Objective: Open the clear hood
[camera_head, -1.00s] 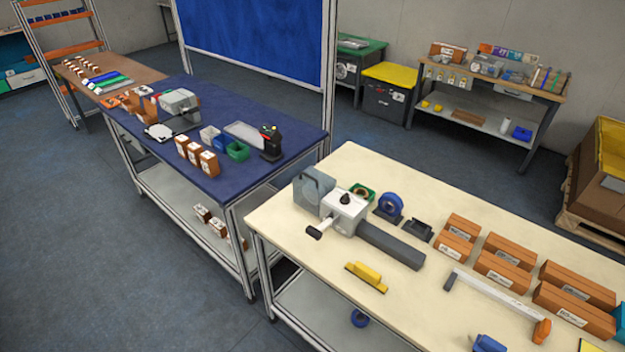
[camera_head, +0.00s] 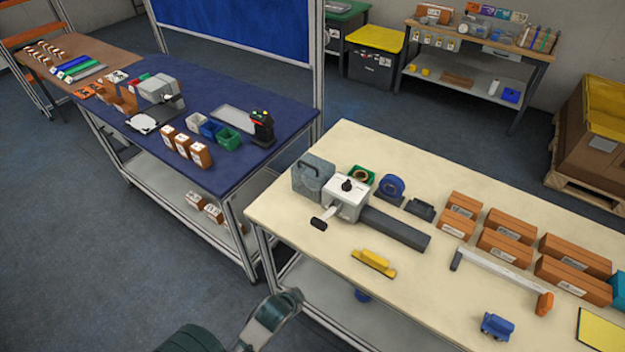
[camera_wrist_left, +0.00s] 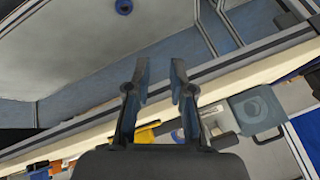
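A grey, partly see-through box-like cover with a dark handle (camera_head: 313,178), which may be the clear hood, stands at the left end of the cream table. It looks shut, but I cannot be sure. A white unit with a black knob and side lever (camera_head: 347,197) touches its right side. The cover also shows in the left wrist view (camera_wrist_left: 258,110). My left gripper (camera_wrist_left: 162,68) is open and empty, apart from the cover, near the table edge. Part of my left arm shows at the bottom of the head view; its fingers are not clear there. My right gripper is not in view.
A dark grey bar (camera_head: 395,229) extends right from the white unit. A yellow tool (camera_head: 374,262) lies near the front edge. A blue tape roll (camera_head: 391,187), brown boxes (camera_head: 506,249) and a blue object (camera_head: 497,326) are further right. The table's front left corner is bare.

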